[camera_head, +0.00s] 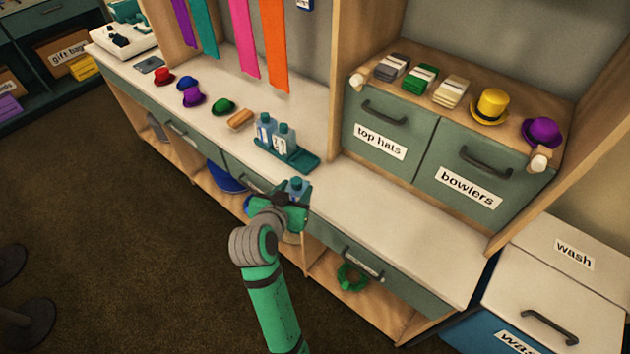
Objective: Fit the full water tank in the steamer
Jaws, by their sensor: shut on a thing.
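My gripper (292,202) is at the front edge of the counter, below the middle. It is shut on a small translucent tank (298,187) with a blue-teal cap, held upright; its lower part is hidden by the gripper. Two similar tanks, a left one (265,129) and a right one (283,140), stand in a dark teal tray (304,161) behind it. Their water levels are too small to tell. I cannot make out a steamer for certain in this view.
The white counter (385,220) is clear to the right of my gripper. Drawers marked top hats (372,112) and bowlers (450,158) rise at the back right.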

